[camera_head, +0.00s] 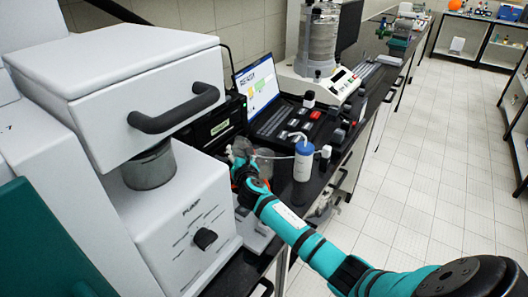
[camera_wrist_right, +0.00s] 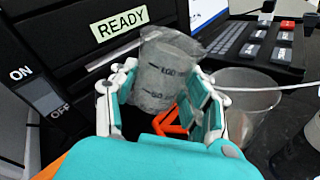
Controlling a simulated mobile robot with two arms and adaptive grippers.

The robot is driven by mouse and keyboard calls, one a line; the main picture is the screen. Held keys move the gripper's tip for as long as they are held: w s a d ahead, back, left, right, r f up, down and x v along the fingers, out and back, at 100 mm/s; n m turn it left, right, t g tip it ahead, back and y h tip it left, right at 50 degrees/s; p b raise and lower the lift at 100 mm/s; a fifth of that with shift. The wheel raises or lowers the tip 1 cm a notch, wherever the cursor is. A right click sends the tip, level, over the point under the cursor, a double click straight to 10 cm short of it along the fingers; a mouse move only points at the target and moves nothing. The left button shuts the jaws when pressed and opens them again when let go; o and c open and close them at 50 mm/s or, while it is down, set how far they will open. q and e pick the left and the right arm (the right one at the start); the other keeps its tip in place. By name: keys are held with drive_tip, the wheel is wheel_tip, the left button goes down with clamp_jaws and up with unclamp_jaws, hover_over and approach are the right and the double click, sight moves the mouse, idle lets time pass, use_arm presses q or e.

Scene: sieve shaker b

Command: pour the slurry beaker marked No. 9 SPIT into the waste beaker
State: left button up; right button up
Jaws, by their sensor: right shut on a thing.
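My right gripper (camera_wrist_right: 165,100) is shut around a clear graduated beaker (camera_wrist_right: 165,72) with greyish contents. The beaker looks slightly tilted in the right wrist view. No marking No. 9 SPIT is readable on it. A second, wider clear beaker (camera_wrist_right: 252,92) stands just to the right of the gripper, partly hidden by the right finger. It looks empty or nearly so, and I cannot read a label on it. In the head view my right gripper (camera_head: 240,160) is beside the black instrument, and the beakers are hard to make out. My left gripper is not in view.
A black instrument with a READY label (camera_wrist_right: 120,24) is close behind the held beaker. A blue and white bottle (camera_head: 303,160) with a thin tube stands to the right. The white pump unit (camera_head: 190,225) crowds the left. A black keypad panel (camera_head: 285,122) lies behind.

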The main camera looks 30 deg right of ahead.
drive_tip(key=r+p, duration=0.1)
drive_tip(key=a+n+p, duration=0.1)
drive_tip(key=p, duration=0.1)
drive_tip(key=shift+w+a+r+n+h+p, duration=0.1)
drive_tip(key=shift+w+r+n+h+p, duration=0.2)
drive_tip(key=shift+w+r, duration=0.1)
wheel_tip(320, 180, up, 23)
drive_tip(key=a+n+p, duration=0.1)
drive_tip(key=n+p, duration=0.2)
drive_tip(key=p, duration=0.6)
drive_tip(key=shift+w+a+r+g+h+p, duration=0.15)
drive_tip(key=shift+w+a+g+h+p, duration=0.15)
drive_tip(key=shift+a+h+p, duration=0.1)
